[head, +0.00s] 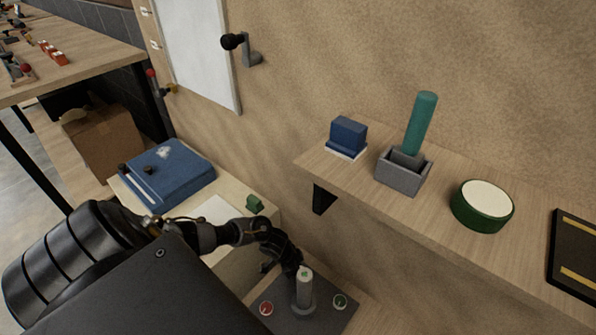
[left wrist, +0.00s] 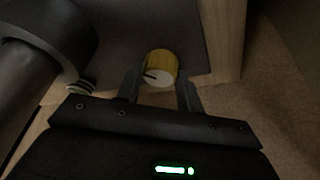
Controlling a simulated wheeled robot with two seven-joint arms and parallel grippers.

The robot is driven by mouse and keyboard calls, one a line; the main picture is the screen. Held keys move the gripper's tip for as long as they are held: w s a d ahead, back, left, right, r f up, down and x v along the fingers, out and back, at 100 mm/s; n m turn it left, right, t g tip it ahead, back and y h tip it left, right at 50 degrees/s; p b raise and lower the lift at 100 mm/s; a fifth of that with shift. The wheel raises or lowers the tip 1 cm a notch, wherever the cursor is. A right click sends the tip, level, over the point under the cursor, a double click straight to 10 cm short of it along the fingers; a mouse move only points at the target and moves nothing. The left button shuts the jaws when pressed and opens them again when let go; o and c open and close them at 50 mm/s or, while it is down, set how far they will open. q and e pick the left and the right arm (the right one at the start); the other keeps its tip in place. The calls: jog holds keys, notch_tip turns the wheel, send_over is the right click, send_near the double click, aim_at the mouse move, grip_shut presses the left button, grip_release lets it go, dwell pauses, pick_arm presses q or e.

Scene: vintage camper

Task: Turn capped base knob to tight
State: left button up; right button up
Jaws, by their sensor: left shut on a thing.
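My left gripper (head: 282,262) reaches in from the left, beside a grey base plate (head: 318,318). A pale capped post (head: 304,285) with a green mark on top stands upright in a grey collar on that plate. In the left wrist view my left gripper (left wrist: 160,88) has one finger on each side of a round yellow knob (left wrist: 162,63), shut on it. The knob's white face carries a short black mark pointing left. I cannot pick out the yellow knob in the head view. My right gripper is not in view.
A red-ringed dial (head: 266,308) and a green-ringed dial (head: 340,301) flank the post. A wooden shelf (head: 330,170) above holds a grey holder (head: 402,178) with a teal rod and a green round tin (head: 481,213). A blue case (head: 180,178) lies behind my arm.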

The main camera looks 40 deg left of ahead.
pick_arm(q)
jog(key=shift+m, duration=0.5)
jog(key=shift+a+f+m+g+h, duration=0.1)
jog(key=shift+m+g+h, duration=0.2)
jog(key=shift+m, duration=0.1)
jog(key=shift+w+m+b, duration=0.1)
jog(key=shift+m+b, duration=0.35)
jog(key=shift+m, duration=0.05)
jog(key=shift+m+g+b, duration=0.45)
jog(key=shift+m+g, duration=0.05)
jog(key=shift+m, duration=0.5)
jog(key=shift+m+g+h+b, duration=0.3)
jog(key=shift+m+g+b, duration=0.1)
jog(key=shift+m, duration=0.4)
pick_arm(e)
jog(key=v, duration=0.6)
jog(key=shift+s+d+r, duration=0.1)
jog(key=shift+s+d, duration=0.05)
pick_arm(q)
jog(key=o, duration=1)
